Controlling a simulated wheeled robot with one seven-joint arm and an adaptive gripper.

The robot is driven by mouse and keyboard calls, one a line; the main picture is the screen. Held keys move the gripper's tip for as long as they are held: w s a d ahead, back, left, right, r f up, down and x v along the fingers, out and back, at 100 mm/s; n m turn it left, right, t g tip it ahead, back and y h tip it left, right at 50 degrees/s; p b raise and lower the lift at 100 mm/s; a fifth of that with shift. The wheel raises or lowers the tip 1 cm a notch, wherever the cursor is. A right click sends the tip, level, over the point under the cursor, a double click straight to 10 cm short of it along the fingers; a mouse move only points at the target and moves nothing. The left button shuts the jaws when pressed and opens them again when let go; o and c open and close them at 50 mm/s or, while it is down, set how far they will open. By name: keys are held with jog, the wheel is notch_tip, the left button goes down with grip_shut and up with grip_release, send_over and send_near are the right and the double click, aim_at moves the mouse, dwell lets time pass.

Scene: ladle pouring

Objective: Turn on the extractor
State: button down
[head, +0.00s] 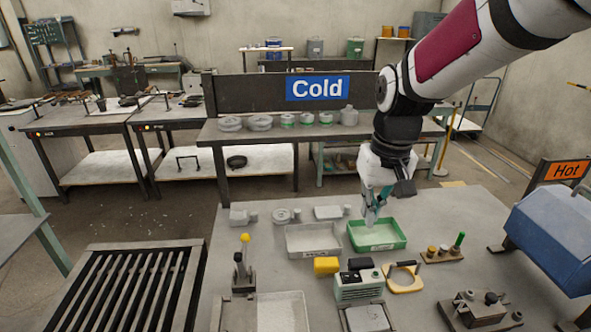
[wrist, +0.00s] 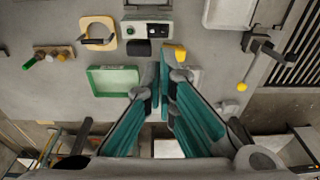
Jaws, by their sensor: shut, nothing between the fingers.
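No label names the extractor. A small green and white box (head: 358,284) with a control face stands on the front bench and may be it. It also shows at the top of the wrist view (wrist: 147,28), with dark round controls and a green spot; whether it is on, I cannot tell. My gripper (head: 371,216) points down over the bench, behind the box and near the green tray (head: 377,247). In the wrist view its teal fingers are together and empty, clear of the box. A black block (head: 360,263) and a yellow block (head: 326,265) sit behind the box.
A grey tray (head: 313,252) lies left of the green one. A yellow-knobbed lever (head: 243,265) stands left. A blue hood (head: 555,232) is at far right.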

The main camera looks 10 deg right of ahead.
jog(key=g+y, duration=0.1)
send_over(348, 277)
jog(key=d, duration=0.1)
notch_tip(348, 277, down, 7)
jog(key=shift+f, duration=0.2)
jog(key=f, duration=0.4)
jog(key=a+f+p, duration=0.1)
jog(key=f, duration=0.3)
jog(key=f+p, duration=0.1)
jog(key=f, duration=0.3)
jog(key=shift+a+f, duration=0.15)
jog(key=shift+a, duration=0.05)
jog(key=shift+a+f, duration=0.1)
jog(key=shift+f, duration=0.7)
jog(key=shift+a+f, duration=0.2)
jog(key=shift+f, duration=0.25)
jog(key=shift+d+r, duration=0.1)
jog(key=shift+d+r, duration=0.3)
jog(key=shift+d, duration=0.35)
